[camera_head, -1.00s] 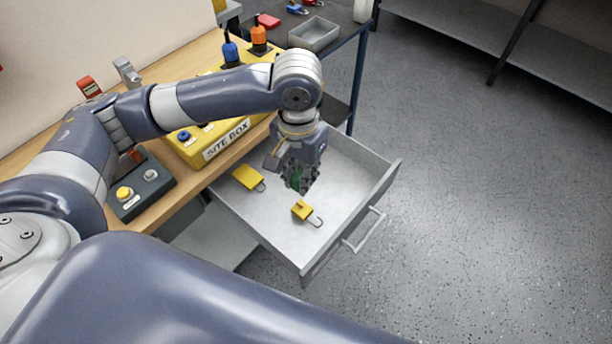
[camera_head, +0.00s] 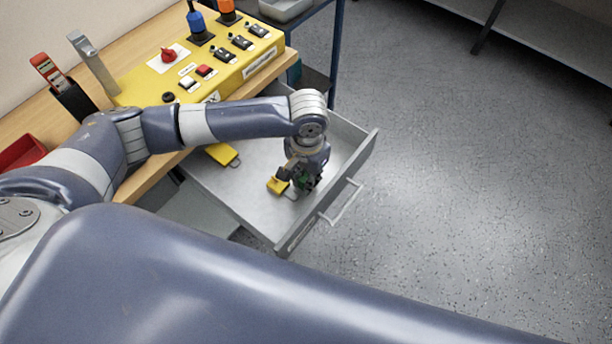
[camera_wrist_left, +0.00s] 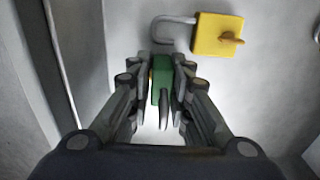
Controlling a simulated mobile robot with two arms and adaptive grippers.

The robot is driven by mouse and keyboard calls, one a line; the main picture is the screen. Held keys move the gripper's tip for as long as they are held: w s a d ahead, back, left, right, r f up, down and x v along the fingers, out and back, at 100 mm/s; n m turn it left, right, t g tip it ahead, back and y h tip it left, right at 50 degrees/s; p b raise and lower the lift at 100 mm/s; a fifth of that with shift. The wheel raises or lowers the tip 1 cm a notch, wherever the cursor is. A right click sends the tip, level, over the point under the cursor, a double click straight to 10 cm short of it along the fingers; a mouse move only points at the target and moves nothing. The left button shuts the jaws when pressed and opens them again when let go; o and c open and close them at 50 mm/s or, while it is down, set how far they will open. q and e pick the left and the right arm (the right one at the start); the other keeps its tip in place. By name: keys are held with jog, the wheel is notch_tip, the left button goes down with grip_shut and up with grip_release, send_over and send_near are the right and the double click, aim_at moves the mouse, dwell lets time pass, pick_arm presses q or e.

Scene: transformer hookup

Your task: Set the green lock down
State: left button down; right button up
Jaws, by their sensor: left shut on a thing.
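My left gripper (camera_head: 306,183) is inside the open drawer area, pointing down. It is shut on the green lock (camera_wrist_left: 161,80), which shows between the fingers in the left wrist view. In the head view only a bit of green shows among the fingers. A yellow lock (camera_head: 277,185) with a grey shackle lies on the drawer floor close beside the gripper; it also shows in the left wrist view (camera_wrist_left: 217,35). Whether the green lock touches the drawer floor I cannot tell. My right gripper is not in view.
The grey drawer (camera_head: 232,191) stands open with raised walls and a front handle (camera_head: 343,201). Another yellow lock (camera_head: 221,154) lies near its back left. A yellow control box (camera_head: 233,75) with switches stands on the wooden bench. Open floor lies to the right.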

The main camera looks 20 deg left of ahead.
pick_arm(q)
jog(key=c, duration=1.5)
grip_release()
jog(key=shift+o, duration=0.2)
notch_tip(320, 180, up, 12)
jog(key=shift+d, duration=0.15)
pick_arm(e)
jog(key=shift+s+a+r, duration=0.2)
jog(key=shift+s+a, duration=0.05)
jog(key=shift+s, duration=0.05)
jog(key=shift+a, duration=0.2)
